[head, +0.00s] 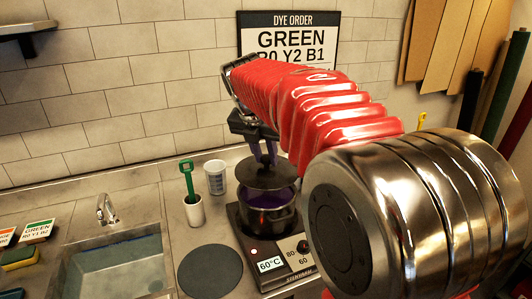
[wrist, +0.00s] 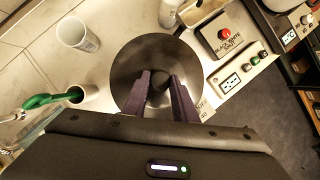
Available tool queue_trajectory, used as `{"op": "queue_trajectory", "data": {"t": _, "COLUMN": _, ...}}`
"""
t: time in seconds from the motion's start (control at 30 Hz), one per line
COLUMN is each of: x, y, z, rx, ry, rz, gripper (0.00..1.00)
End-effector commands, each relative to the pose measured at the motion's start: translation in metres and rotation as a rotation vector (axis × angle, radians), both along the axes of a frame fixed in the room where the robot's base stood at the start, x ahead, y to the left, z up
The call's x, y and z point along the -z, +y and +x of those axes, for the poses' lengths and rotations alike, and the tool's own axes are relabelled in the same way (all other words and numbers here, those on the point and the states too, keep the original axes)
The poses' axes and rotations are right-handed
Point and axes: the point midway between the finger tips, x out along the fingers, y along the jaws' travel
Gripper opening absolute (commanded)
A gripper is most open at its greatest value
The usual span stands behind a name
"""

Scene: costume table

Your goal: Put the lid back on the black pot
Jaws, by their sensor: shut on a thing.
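The black pot (head: 268,222) stands on the hot plate, with purple liquid visible inside. My gripper (head: 263,163), with purple fingers, is shut on the knob of the dark round lid (head: 268,179). The lid hangs roughly level over the pot, toward its back, with liquid showing below its front edge. In the wrist view my gripper (wrist: 159,92) pinches the knob near the middle of the lid (wrist: 128,66). The pot is hidden under the lid there.
The hot plate (head: 268,267) reads 60°C. A dark round mat (head: 210,270) lies left of it. A white cup (head: 194,212) with a green tool (head: 187,178) and a clear measuring cup (head: 216,177) stand behind. A sink (head: 118,265) is at the left.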

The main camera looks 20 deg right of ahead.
Motion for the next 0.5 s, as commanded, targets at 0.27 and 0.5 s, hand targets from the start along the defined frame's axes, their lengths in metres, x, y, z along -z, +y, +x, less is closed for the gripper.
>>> {"op": "queue_trajectory", "data": {"t": 0.27, "x": 0.019, "y": 0.001, "z": 0.0, "rx": -0.001, "ry": 0.002, "rz": 0.0, "gripper": 0.0}}
{"op": "queue_trajectory", "data": {"t": 0.5, "x": 0.036, "y": 0.001, "z": 0.0, "rx": -0.001, "ry": 0.001, "rz": -0.001, "gripper": 0.0}}
